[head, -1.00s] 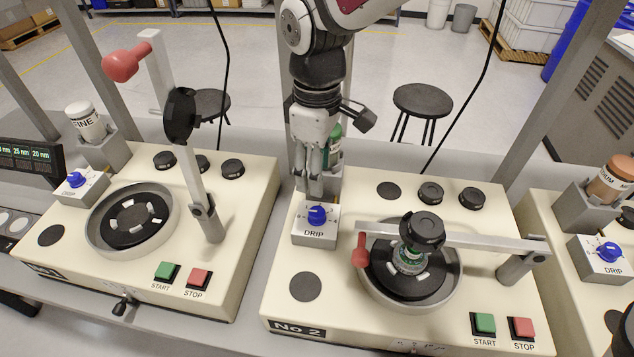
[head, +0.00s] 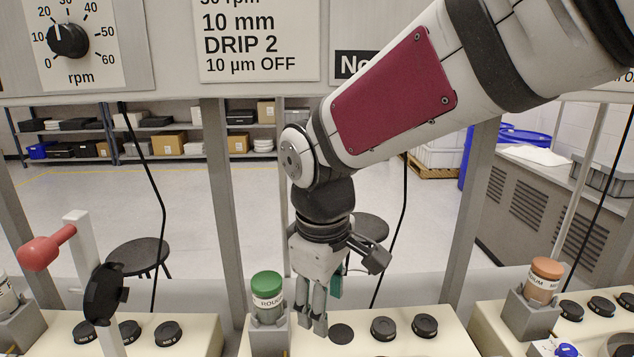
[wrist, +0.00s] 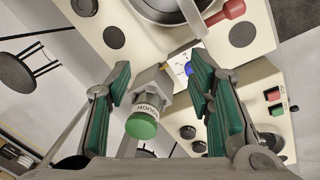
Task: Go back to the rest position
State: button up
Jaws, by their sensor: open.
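My gripper (head: 314,322) is in the air above the back of the No 2 machine (head: 455,325), just right of the green-capped ROUGH bottle (head: 267,297) in the head view. In the wrist view my gripper (wrist: 160,95) has its green-padded fingers spread wide. The ROUGH bottle (wrist: 144,118) shows between them, standing in its grey holder (wrist: 152,83). The fingers hold nothing and look apart from the bottle.
A raised arm with a red handle (head: 45,248) stands at the left. A brown-capped bottle (head: 544,279) in a holder stands at the right. A sign panel (head: 257,40) and grey posts (head: 222,200) frame the space. Black cables hang behind.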

jog(key=s+d+r+m+t, duration=0.1)
jog(key=s+d+r+m, duration=0.1)
jog(key=s+d+m, duration=0.4)
jog(key=s+d+r+m+t, duration=0.2)
jog(key=s+d+m, duration=0.3)
jog(key=d, duration=0.7)
jog(key=shift+s+d+r+m+t, duration=0.35)
jog(key=shift+s+r, duration=0.35)
jog(key=shift+s, duration=0.5)
jog(key=shift+a, duration=0.1)
